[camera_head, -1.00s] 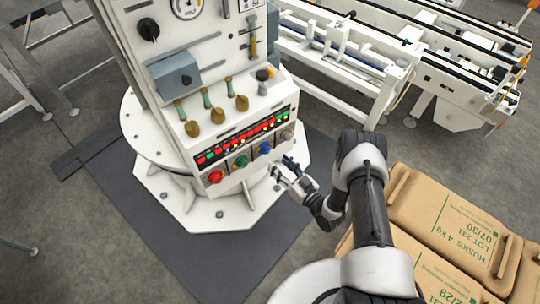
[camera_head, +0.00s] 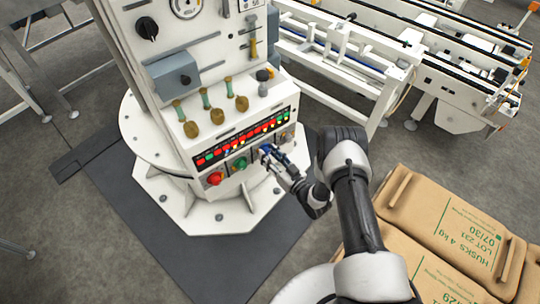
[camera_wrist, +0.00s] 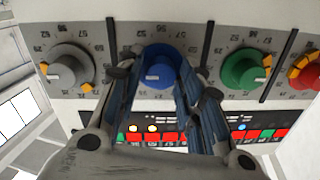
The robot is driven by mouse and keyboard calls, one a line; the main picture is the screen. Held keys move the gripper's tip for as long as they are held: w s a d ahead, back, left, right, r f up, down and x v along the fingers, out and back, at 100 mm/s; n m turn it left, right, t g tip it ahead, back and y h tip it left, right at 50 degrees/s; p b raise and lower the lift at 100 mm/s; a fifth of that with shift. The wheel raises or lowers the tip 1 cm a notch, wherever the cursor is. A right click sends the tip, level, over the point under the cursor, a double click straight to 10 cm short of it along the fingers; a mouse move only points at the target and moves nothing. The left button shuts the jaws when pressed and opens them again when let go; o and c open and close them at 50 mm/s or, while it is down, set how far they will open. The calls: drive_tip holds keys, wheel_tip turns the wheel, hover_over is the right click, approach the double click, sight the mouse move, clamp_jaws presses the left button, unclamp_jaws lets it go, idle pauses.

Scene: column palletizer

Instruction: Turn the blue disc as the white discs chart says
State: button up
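The blue disc (camera_wrist: 158,72) sits on a grey numbered dial plate on the white control panel, with a pale mark at its lower middle. In the head view it is mostly hidden behind my gripper (camera_head: 268,152). In the wrist view my gripper (camera_wrist: 160,88) is open, with one finger at each side of the blue disc; a small gap seems to remain, and I cannot tell whether either finger touches it. I cannot make out a chart with white discs in either view.
A grey dial (camera_wrist: 68,68) and a green dial (camera_wrist: 245,70) flank the blue disc closely. A red dial (camera_wrist: 305,70) is farther right. A strip of lit buttons (camera_head: 240,140) runs along the panel. Brown sacks (camera_head: 450,230) lie at the lower right.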

drive_tip(key=c, duration=0.7)
drive_tip(key=shift+n, duration=0.3)
drive_tip(key=n, duration=1.2)
drive_tip(key=shift+h+b, duration=0.3)
drive_tip(key=shift+h, duration=0.1)
drive_tip(key=n, duration=0.4)
drive_tip(key=shift+n, duration=0.4)
